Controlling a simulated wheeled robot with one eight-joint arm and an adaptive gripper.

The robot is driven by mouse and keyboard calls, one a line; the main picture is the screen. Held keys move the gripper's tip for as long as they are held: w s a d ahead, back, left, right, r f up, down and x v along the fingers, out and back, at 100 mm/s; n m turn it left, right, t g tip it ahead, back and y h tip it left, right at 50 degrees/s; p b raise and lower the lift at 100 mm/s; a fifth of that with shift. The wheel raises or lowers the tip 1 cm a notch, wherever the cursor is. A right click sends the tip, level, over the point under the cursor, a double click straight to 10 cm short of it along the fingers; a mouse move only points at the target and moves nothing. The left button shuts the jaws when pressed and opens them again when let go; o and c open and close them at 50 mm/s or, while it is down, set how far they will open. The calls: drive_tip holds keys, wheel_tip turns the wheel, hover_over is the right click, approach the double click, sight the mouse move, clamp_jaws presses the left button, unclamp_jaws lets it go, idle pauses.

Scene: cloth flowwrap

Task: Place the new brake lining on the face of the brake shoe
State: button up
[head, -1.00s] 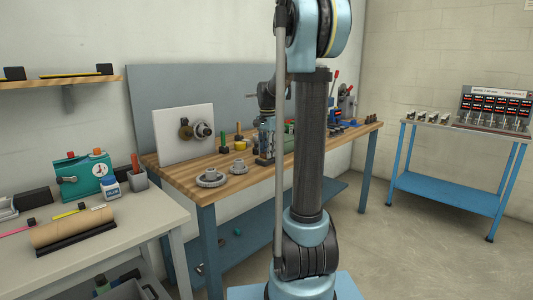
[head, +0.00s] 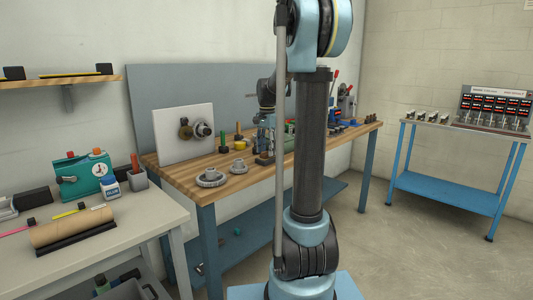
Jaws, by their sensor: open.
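My gripper (head: 265,108) is small and dark, partly behind my arm's column, above the middle of the wooden workbench (head: 180,178). It is open, and I see nothing between its fingers. Below it is a grey fixture (head: 264,150) with small parts around it, too small to make out. I cannot pick out the brake shoe or the new brake lining with certainty; they may be among these parts or hidden behind my column.
Two grey flanged discs (head: 211,177) lie at the bench's front left. A white board (head: 182,140) with round metal parts stands behind. A grey side table (head: 130,225) holds a teal device (head: 83,175) and a brown roll (head: 72,229). A blue cart (head: 450,185) stands right, across open floor.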

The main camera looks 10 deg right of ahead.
sight(267, 153)
wheel_tip(267, 153, up, 11)
drive_tip(key=s+f+n+t, duration=0.1)
drive_tip(key=s+f+n, duration=0.3)
drive_tip(key=s, duration=0.6)
drive_tip(key=s+f+n, duration=0.2)
drive_tip(key=s+f, duration=0.4)
drive_tip(key=s, duration=0.5)
drive_tip(key=s+f+n+t, duration=0.1)
drive_tip(key=s+f+n, duration=0.4)
drive_tip(key=s+f, duration=0.8)
wheel_tip(267, 153, down, 2)
drive_tip(key=shift+s+f, duration=0.25)
drive_tip(key=shift+s, duration=0.15)
